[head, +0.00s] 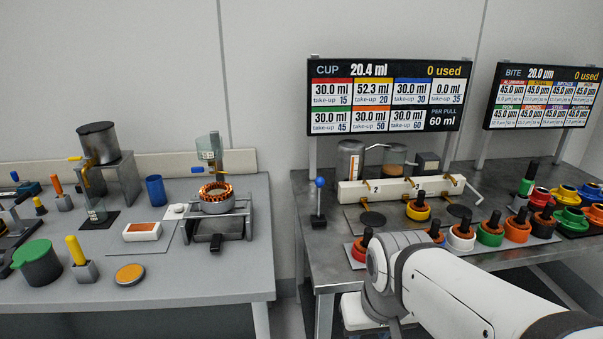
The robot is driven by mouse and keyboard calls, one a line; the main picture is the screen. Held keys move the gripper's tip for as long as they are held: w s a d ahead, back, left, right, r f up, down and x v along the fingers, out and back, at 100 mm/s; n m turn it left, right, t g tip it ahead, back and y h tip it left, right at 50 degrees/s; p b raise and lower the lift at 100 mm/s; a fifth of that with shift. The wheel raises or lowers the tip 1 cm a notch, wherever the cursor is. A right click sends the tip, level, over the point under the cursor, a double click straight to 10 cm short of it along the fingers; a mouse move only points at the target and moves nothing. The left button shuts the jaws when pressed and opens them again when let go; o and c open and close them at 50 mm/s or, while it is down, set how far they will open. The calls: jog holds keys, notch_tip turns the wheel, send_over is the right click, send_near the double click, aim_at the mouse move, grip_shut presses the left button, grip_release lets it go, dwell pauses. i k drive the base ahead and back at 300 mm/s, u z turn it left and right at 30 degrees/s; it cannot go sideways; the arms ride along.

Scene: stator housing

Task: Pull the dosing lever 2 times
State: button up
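An upright lever with a blue ball knob (319,182) and a dark base stands at the left front of the right-hand table; it looks like the dosing lever, though no label shows on it. Its rod is about vertical. My arm comes in from the lower right, and its wrist is below and to the right of the lever, apart from it in the picture. My gripper's fingers do not show. The display board (385,95) above reads "CUP 20.4 ml", "0 used" and "PER PULL 60 ml".
A cream manifold (400,190) with brass taps and a clear vessel stands behind several coloured rings with black posts, such as a yellow one (418,210). The left table holds a copper-wound stator (216,192) in a stand. A gap separates the tables.

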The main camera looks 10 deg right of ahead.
aim_at(319, 182)
jog(key=i, duration=0.95)
jog(key=u, duration=0.1)
